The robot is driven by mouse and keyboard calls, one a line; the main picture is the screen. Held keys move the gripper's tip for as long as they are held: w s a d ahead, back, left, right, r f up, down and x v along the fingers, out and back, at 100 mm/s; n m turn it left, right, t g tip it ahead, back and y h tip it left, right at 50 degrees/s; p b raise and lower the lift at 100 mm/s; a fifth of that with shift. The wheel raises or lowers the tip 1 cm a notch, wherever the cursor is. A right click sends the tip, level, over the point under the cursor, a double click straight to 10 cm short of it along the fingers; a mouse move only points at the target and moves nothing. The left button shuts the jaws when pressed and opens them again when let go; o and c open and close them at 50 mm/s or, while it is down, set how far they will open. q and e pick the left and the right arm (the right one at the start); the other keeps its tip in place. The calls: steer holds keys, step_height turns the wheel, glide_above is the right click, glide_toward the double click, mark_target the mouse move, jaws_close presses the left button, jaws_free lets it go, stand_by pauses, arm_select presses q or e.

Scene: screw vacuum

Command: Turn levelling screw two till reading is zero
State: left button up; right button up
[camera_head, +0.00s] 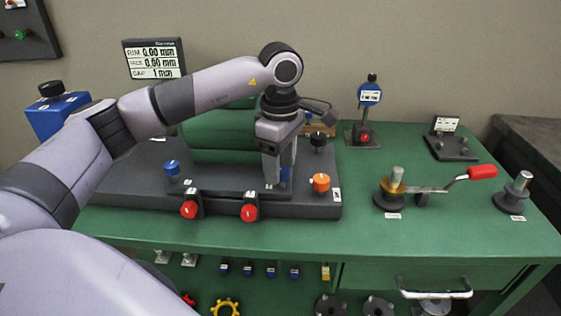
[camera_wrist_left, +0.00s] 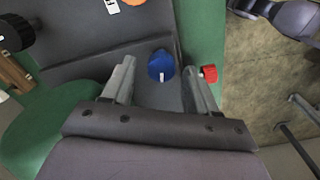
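My left gripper (camera_head: 274,182) points down over the dark base plate (camera_head: 240,208), at the blue levelling knob (camera_head: 285,174) right of the green block. In the left wrist view the blue knob (camera_wrist_left: 161,66) with a white mark lies between the two fingers of my left gripper (camera_wrist_left: 160,72), with gaps on both sides. The gripper is open and holds nothing. A second blue knob (camera_head: 172,168) stands at the plate's left. The display (camera_head: 154,58) appears to read rim 0.00 mm, face 0.00 mm and gap 1 mm. My right gripper is not in view.
Two red knobs (camera_head: 189,209) (camera_head: 249,212) sit on the plate's front edge. An orange knob (camera_head: 321,182) and a black knob (camera_head: 318,139) stand to the right. A dial gauge (camera_head: 370,96) and a red-handled tool (camera_head: 482,172) are on the green table (camera_head: 440,238).

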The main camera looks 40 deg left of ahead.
arm_select(q)
step_height(320, 180, up, 7)
steer(key=shift+r, duration=0.1)
stand_by(0.5)
stand_by(0.4)
